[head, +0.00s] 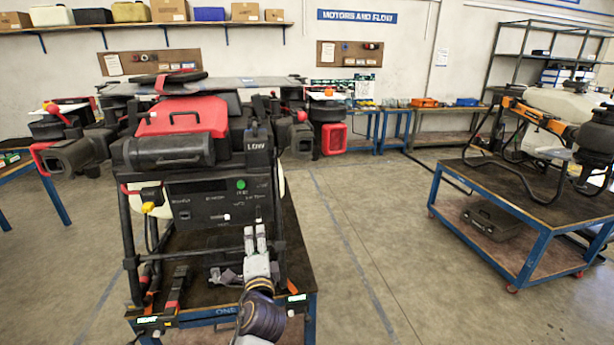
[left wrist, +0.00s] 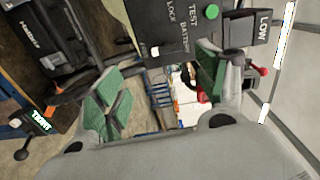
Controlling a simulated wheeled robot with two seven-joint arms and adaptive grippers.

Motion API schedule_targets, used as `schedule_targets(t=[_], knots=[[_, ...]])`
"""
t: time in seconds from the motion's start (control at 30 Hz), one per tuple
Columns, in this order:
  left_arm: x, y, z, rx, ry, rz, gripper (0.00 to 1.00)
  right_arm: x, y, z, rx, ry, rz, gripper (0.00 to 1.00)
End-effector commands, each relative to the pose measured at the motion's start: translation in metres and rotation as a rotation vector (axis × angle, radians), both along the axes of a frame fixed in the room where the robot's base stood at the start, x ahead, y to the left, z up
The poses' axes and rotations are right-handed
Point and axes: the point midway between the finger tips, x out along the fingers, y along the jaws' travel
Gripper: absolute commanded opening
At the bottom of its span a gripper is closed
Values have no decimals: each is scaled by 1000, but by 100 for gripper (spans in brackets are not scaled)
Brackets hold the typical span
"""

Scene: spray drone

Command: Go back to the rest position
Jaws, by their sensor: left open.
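My left gripper (head: 255,236) is in front of the spray drone's dark control panel (head: 215,200), its fingers pointing up at the panel's lower right. In the left wrist view my left gripper (left wrist: 160,92) is open, its green-padded fingers wide apart with nothing between them. The panel also shows in that view (left wrist: 170,28), with a round green light or button and the labels TEST, BATTERY and LOCK. The black spray drone (head: 165,150) with a red top cover stands on a blue-framed cart. Whether a finger touches the panel I cannot tell. My right gripper is not in view.
The drone's cart (head: 300,262) is close around my left arm. A black LOW box (head: 258,143) sits above the panel's right side. A second blue cart (head: 520,220) stands at the right, carrying another machine. The floor between the carts is clear.

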Motion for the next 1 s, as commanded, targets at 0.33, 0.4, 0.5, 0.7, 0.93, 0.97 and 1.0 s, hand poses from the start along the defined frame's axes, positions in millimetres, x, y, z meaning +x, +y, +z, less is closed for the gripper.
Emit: schedule_targets(t=[0.33, 0.4, 0.5, 0.7, 0.93, 0.97, 1.0], knots=[[-42, 39, -71, -345, 168, 100, 73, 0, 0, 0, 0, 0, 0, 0], [-56, 46, -89, -436, 215, 130, 73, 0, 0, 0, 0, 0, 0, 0], [-77, 53, -114, -562, 282, 178, 73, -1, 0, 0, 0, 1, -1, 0], [-125, 61, -157, -794, 424, 281, 73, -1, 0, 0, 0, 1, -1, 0], [-187, 57, -192, -1026, 594, 412, 73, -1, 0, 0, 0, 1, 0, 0], [-193, 57, -195, -1047, 611, 427, 73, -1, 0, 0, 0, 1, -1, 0], [-203, 56, -199, -1077, 637, 448, 73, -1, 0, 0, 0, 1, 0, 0]])
